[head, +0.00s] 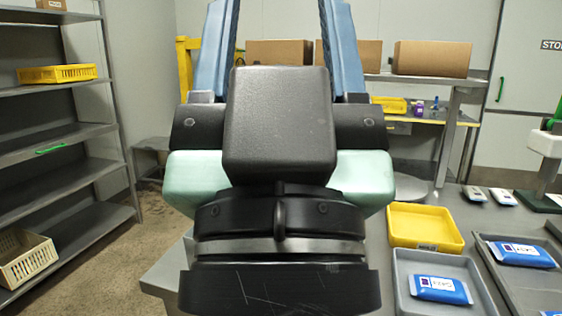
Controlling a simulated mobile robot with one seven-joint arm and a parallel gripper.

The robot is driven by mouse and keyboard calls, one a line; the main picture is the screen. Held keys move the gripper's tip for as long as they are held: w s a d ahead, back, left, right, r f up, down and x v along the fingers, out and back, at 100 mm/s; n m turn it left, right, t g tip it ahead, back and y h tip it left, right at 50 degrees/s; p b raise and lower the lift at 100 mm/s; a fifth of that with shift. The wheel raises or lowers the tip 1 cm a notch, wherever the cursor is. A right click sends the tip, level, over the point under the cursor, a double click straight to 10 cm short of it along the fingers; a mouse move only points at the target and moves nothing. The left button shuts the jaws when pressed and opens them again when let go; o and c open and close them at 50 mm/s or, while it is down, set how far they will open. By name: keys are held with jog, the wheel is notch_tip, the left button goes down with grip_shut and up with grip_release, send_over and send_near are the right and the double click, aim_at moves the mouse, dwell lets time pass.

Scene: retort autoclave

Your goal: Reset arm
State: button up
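My gripper (280,25) fills the middle of the head view, large and close to the camera, seen from behind. Its dark wrist and black block stand in front of pale green sides. Two blue fingers reach up to the top edge, and their tips are cut off. The fingers are apart, with bare wall and part of a cardboard box showing between them. I see nothing held in the visible gap. The gripper hides the middle of the room and part of the table.
A steel table (165,275) holds a yellow tray (427,242), grey trays (402,262) with blue-and-white packs (440,289), and two small packs behind. Grey shelving (60,150) stands left. Cardboard boxes (432,58) sit on a back shelf. Open floor (165,215) shows at left.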

notch_tip(320, 180, up, 19)
jog(key=p, duration=1.7)
jog(key=shift+f, duration=0.15)
